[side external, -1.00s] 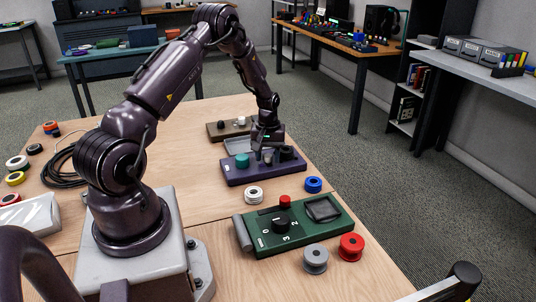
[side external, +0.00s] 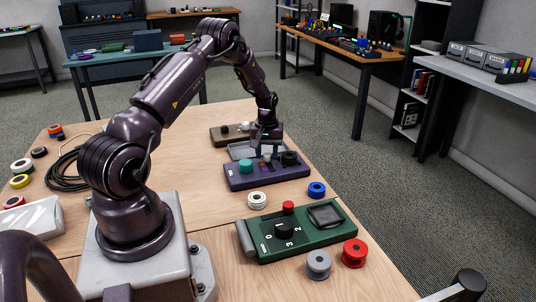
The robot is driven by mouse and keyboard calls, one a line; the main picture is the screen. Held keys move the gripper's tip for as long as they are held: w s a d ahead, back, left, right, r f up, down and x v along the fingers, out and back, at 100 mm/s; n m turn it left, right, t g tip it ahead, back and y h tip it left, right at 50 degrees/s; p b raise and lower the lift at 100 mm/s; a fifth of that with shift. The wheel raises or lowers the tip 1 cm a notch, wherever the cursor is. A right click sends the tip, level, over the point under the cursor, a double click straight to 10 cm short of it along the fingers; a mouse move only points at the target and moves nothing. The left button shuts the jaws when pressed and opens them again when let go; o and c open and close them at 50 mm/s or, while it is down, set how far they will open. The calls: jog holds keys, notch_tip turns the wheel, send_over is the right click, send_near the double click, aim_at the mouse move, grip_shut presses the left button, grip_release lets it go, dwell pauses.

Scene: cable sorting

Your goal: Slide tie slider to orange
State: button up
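A purple control box (side external: 262,180) sits on the wooden table beyond the green box. It has a teal knob (side external: 245,166) at its left and a black knob (side external: 290,157) at its right. Between them are small reddish and light parts (side external: 266,160), where a slider may be; they are too small to tell which is the tie slider or whether a mark is orange. My gripper (side external: 265,150) points down just above this middle part. Its fingers are small and dark, so I cannot tell whether they are apart or touch the box.
A green box (side external: 270,243) with a numbered dial is nearer the camera. White (side external: 257,200), blue (side external: 317,189), grey (side external: 319,264) and red (side external: 353,252) spools stand around it. A brown box (side external: 221,136) and a grey tray (side external: 240,150) lie behind the purple box.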

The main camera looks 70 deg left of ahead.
aim_at(267, 153)
jog(key=shift+o, duration=0.8)
jog(key=shift+d, duration=0.1)
notch_tip(267, 153, up, 13)
jog(key=s+d+r+m+t, duration=0.2)
jog(key=s+d+r+m, duration=0.2)
jog(key=d, duration=0.7)
jog(key=s+d+r+m+t, duration=0.1)
jog(key=s+d+r+m, duration=0.3)
jog(key=d, duration=0.8)
jog(key=s+d+r+m+t, duration=0.2)
jog(key=s+d+r+m, duration=0.2)
jog(key=s+d+r, duration=0.3)
jog(key=d+r, duration=0.3)
jog(key=d, duration=0.1)
jog(key=shift+s+d+m+t, duration=0.25)
jog(key=shift+m+t, duration=0.05)
jog(key=shift+m, duration=0.1)
